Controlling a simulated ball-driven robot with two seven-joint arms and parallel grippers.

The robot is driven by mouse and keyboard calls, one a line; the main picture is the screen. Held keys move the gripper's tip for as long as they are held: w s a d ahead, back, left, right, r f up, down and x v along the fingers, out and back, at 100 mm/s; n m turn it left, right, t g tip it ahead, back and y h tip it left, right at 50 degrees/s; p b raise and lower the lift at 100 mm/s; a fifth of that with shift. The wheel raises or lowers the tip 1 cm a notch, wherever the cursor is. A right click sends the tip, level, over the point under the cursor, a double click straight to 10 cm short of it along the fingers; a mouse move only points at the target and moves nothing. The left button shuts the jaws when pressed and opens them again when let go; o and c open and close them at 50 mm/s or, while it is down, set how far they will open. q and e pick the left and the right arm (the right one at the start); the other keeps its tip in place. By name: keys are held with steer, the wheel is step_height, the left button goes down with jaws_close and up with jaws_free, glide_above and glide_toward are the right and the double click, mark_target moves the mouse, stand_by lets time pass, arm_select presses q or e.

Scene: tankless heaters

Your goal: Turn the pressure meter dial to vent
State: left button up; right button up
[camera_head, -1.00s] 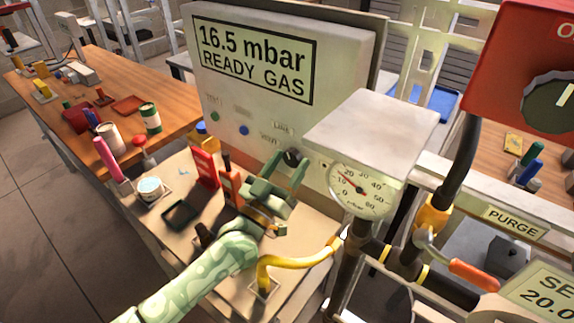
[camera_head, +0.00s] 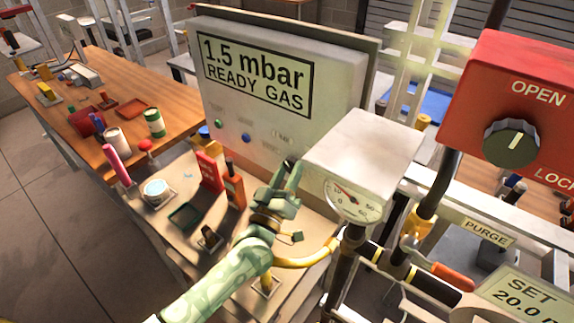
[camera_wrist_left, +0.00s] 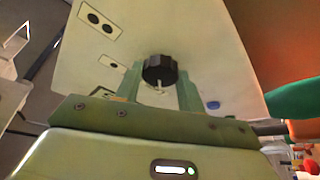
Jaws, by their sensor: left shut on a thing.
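The pressure meter (camera_head: 335,95) is a pale box whose screen (camera_head: 256,76) reads "1.5 mbar READY GAS". Its black ridged dial (camera_wrist_left: 160,69) shows between my fingers in the left wrist view, with a pale pointer at its lower edge. My green left gripper (camera_head: 288,177) is at the lower right of the meter's face in the head view, shut on the dial. The fingers largely hide the dial there, and its labels are too small to read clearly. My right gripper is not in view.
A white box with a round gauge (camera_head: 354,200) stands close right of my left gripper. A yellow hose (camera_head: 305,258) runs below it. A red box with a large knob (camera_head: 511,142) is at right. Small items crowd the bench left of my arm.

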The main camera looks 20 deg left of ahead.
arm_select(q)
steer(key=n+y+p, duration=0.1)
steer(key=n, duration=0.1)
steer(key=n+p, duration=0.2)
steer(key=shift+r+g+y, duration=0.2)
steer(key=shift+g+y, duration=0.2)
steer(key=shift+n+p, duration=0.5)
steer(key=shift+n, duration=0.2)
steer(key=shift+f, duration=0.15)
steer(key=o, duration=1)
steer(key=shift+s, duration=0.15)
steer(key=v, duration=1.6)
steer(key=shift+s+d, duration=0.1)
steer(key=shift+d, duration=0.1)
